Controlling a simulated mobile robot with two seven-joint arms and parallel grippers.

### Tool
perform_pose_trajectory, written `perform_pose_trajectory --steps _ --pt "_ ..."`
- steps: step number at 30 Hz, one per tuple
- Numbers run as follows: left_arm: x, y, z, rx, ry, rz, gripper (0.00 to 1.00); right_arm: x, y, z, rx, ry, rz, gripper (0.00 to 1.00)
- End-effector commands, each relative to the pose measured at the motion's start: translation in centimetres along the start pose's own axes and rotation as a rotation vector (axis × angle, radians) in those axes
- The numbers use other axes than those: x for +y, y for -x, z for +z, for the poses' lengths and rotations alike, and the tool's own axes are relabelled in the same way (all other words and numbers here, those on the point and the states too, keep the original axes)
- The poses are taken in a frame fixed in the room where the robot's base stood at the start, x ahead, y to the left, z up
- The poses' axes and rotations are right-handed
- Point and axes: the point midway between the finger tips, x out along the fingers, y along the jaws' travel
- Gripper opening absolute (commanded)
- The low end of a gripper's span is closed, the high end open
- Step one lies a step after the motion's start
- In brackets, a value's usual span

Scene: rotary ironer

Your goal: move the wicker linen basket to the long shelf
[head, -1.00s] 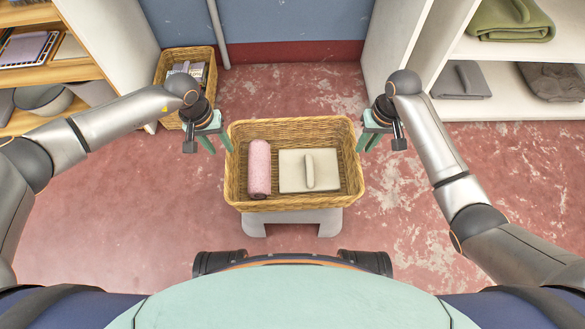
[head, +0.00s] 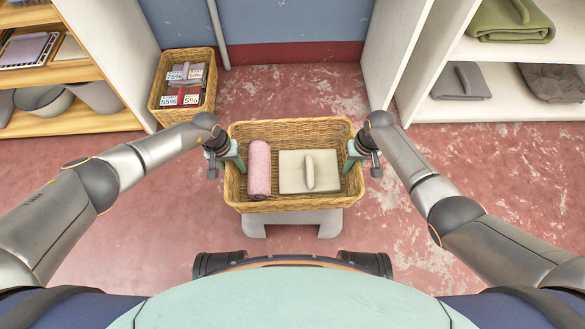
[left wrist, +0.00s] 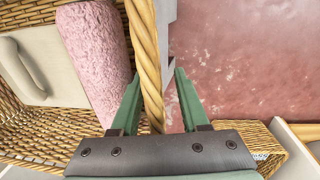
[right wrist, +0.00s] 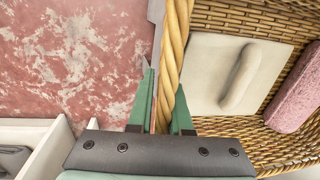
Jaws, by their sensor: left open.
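The wicker linen basket (head: 292,205) sits upright on a grey stool (head: 292,222) in front of me. It holds a rolled pink towel (head: 259,168) and a folded cream cloth (head: 296,171). My left gripper (left wrist: 157,85) is open, with its fingers on either side of the basket's left rim (left wrist: 146,45) and a gap beside the rim. My right gripper (right wrist: 164,90) is closed in on the right rim (right wrist: 172,50), one finger inside and one outside. Which shelf is the long shelf, I cannot tell.
White shelving (head: 468,108) at the right holds folded grey and green textiles. A wooden shelf unit (head: 100,122) stands at the left. A smaller wicker basket (head: 183,55) with labelled items is on the floor at the back left. The red floor (head: 300,90) behind the basket is clear.

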Motion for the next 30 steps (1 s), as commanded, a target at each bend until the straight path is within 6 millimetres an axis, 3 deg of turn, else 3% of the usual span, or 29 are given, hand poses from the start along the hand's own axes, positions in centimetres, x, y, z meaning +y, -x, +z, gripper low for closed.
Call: perform_pose_trajectory --steps 14,19,26,30 --pt "0.01 -0.63 0.08 -0.001 0.0 0.001 0.45 0.02 -0.58 0.0 0.001 0.0 0.0 0.17" --pt "0.01 -0.62 0.07 -0.001 0.0 0.0 0.26 0.02 -0.58 0.0 0.001 0.0 0.0 0.0" --pt "0.0 -0.61 0.06 -0.001 0.0 0.0 0.0 0.03 -0.57 0.01 0.001 0.0 0.0 0.0" --pt "0.0 -0.6 0.06 0.0 0.0 0.0 0.0 0.03 -0.57 0.01 0.001 -0.001 0.0 0.0"
